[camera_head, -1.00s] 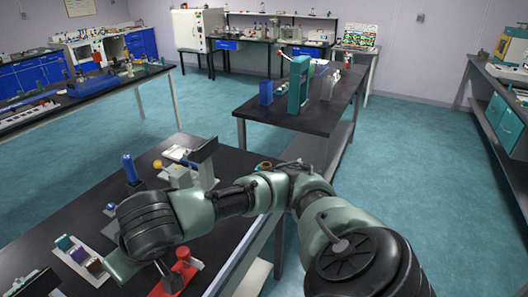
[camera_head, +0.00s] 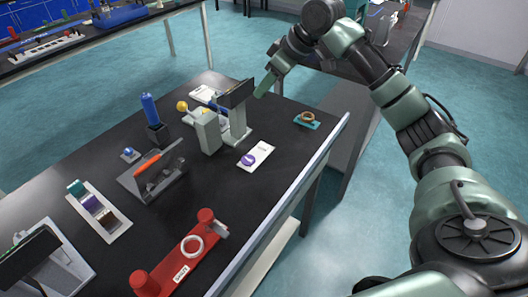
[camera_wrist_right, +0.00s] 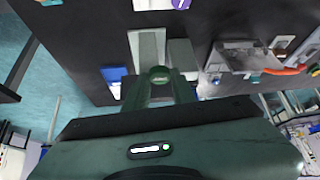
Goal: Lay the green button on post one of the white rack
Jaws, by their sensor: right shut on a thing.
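My right gripper (camera_head: 262,86) is at the far side of the near bench, beside the dark-topped grey stand (camera_head: 238,122). In the right wrist view its fingers (camera_wrist_right: 158,88) are shut on a small round green button (camera_wrist_right: 158,74). The grey stand (camera_wrist_right: 147,52) shows just beyond the fingertips; I cannot tell whether they touch. A white rack (camera_head: 118,232) lies at the left of the bench with teal, purple and brown pieces on it. Its posts are not clear. My left gripper is not in view.
A red fixture (camera_head: 180,268) lies at the near edge. A clear holder with a red-handled tool (camera_head: 147,164), a blue bottle (camera_head: 150,108) and a white card with a purple disc (camera_head: 258,154) stand on the bench. A teal tray (camera_head: 306,120) lies at right. Dark bench top is free mid-right.

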